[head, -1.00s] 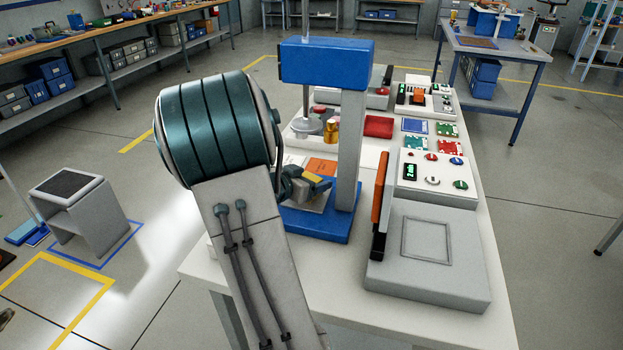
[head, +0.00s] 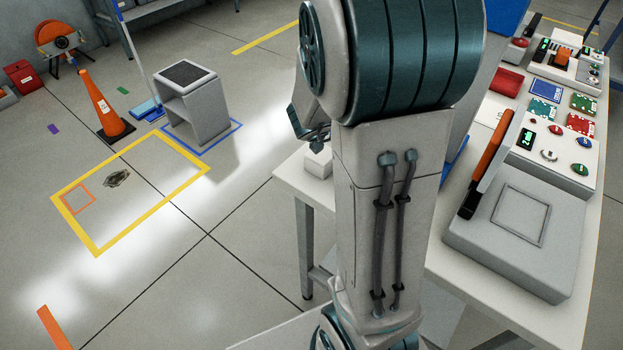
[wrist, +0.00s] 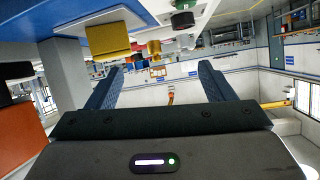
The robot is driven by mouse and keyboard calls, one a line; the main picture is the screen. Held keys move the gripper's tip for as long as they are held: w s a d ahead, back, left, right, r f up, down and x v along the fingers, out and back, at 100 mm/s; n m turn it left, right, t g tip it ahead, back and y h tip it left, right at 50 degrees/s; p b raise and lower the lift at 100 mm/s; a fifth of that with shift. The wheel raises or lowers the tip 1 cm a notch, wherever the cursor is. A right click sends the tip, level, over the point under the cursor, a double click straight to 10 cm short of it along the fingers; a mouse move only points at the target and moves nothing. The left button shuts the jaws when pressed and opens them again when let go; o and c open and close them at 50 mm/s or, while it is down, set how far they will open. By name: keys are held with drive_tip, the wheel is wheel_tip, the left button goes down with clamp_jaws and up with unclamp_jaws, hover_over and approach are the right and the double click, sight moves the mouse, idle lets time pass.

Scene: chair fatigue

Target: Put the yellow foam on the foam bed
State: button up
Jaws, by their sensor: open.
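The yellow foam (wrist: 108,40) is a yellow block in the wrist view, which is upside down. It appears to rest on a pale grey plate (wrist: 104,16) above a blue base (wrist: 65,14); I cannot tell whether that plate is the foam bed. My gripper (wrist: 161,70) is open, with nothing between its dark blue fingers, and the foam is off to the left of them, apart. In the head view my arm hides the foam and most of the blue press.
A control panel (head: 556,145) is behind. A grey stool (head: 195,105) and an orange cone (head: 100,105) stand on the floor at left.

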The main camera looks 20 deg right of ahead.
drive_tip(key=w+a+r+n+t+y, duration=0.1)
drive_tip(key=w+a+n+t+y, duration=0.25)
drive_tip(key=a, duration=0.25)
drive_tip(key=w+a+r+n+t+y, duration=0.1)
drive_tip(key=w+a+n+t+y, duration=0.1)
drive_tip(key=a+y, duration=0.3)
drive_tip(key=s+a+n+g+y, duration=0.2)
drive_tip(key=s+a+n+y, duration=0.35)
drive_tip(key=a, duration=0.65)
drive_tip(key=s+f+n+g+h, duration=0.1)
drive_tip(key=s+n+g, duration=0.3)
drive_tip(key=s, duration=1.2)
drive_tip(key=shift+s+a+f+g+h, duration=0.15)
drive_tip(key=shift+a+f+g+h, duration=0.25)
drive_tip(key=shift+g, duration=0.55)
